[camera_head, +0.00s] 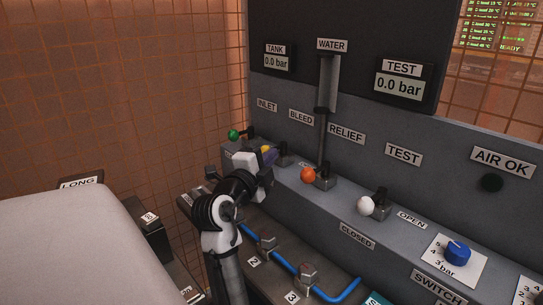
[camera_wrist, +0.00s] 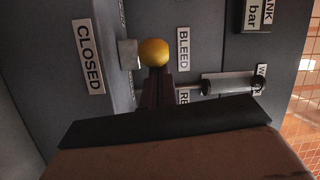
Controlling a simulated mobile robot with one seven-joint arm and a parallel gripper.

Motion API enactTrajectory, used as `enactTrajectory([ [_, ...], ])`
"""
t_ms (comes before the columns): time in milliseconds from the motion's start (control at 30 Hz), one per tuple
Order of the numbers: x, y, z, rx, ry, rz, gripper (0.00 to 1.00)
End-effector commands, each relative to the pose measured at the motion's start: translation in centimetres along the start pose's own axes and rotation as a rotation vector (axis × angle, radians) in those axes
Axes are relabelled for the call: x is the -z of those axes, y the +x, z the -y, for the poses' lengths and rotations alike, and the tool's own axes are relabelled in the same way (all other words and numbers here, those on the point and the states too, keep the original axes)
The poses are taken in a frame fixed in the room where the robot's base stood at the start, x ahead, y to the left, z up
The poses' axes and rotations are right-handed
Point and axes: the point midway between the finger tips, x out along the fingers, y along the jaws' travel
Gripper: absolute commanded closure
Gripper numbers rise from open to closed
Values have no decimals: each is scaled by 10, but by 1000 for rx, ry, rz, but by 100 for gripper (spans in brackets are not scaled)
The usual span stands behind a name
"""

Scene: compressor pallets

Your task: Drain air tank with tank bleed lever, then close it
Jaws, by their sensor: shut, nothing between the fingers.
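The yellow knob of the bleed lever (camera_head: 265,149) shows just past my gripper (camera_head: 262,160), below the BLEED label (camera_head: 301,116). The knob also shows in the wrist view (camera_wrist: 153,52), with the shut, empty fingertips (camera_wrist: 157,82) right at its near side. I cannot tell whether they touch it. The lever's base is mostly hidden, so its open or closed position is unclear. The TANK display (camera_head: 277,61) reads 0.0 bar.
A green knob (camera_head: 233,134) stands left of my gripper. An orange knob (camera_head: 308,175) and a white knob (camera_head: 366,205) stand to the right. A blue dial (camera_head: 457,252) is farther right. A blue hose (camera_head: 284,262) runs along the lower shelf. The TEST display (camera_head: 399,87) reads 0.0 bar.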

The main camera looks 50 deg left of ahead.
Motion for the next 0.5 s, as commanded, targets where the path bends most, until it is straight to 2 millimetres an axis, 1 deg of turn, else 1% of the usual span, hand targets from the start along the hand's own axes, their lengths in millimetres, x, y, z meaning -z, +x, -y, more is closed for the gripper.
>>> enactTrajectory([
  [33, -12, -6, 5, 13, -1, 31, 100],
  [133, -11, -5, 11, 13, 1, 30, 100],
  [267, -6, -4, 31, 16, 3, 28, 100],
  [500, 10, 2, 83, 12, 5, 14, 100],
])
